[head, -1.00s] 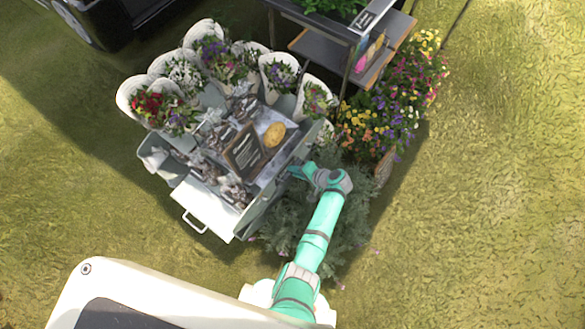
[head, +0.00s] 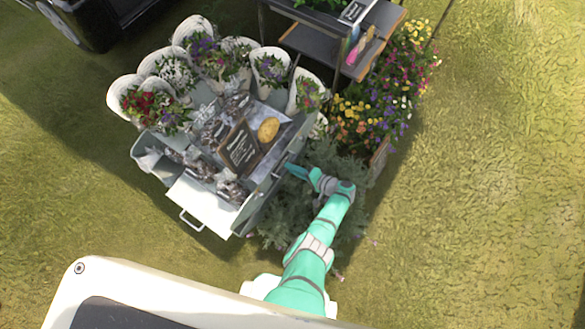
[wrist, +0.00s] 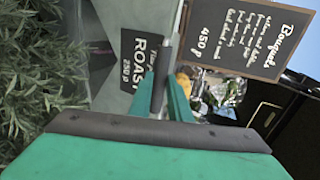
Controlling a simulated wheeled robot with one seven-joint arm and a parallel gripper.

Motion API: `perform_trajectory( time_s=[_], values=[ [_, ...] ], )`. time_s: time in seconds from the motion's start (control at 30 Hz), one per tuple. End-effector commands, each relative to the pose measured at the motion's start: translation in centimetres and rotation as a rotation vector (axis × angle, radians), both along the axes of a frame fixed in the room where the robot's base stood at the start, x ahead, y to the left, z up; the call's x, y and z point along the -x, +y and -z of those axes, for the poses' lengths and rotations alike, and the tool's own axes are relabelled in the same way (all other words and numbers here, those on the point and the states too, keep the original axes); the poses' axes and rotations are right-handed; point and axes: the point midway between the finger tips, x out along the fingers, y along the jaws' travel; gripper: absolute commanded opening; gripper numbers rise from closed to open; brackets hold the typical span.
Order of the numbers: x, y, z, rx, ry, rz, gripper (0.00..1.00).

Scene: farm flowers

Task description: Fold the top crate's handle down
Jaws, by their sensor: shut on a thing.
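The grey crate (head: 257,205) stands open-topped on the grass, filled with wrapped goods. My gripper (head: 289,168) is at its right side, near the upper edge. In the wrist view the teal fingers (wrist: 161,88) are closed around a narrow grey bar (wrist: 160,72), which looks like the crate's handle. The bar stands out in front of the crate side with the black "ROAST" sign (wrist: 135,60). The handle's far end and its hinges are hidden. In the head view the handle is too small to make out.
Potted bouquets (head: 205,50) stand behind the crate. A white panel with a pull handle (head: 190,222) juts from its lower left. Grey-green foliage (head: 325,160) and a flower box (head: 385,110) crowd my gripper's right. A shelf cart (head: 335,45) stands at the back. Open grass lies farther right.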

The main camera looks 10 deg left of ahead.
Motion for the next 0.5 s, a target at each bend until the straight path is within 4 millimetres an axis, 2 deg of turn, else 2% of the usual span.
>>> perform_trajectory(
  time_s=[0.5],
  values=[
    [0.45,0.32,0.63,-0.077,-0.019,-0.012,0.0]
  ],
)
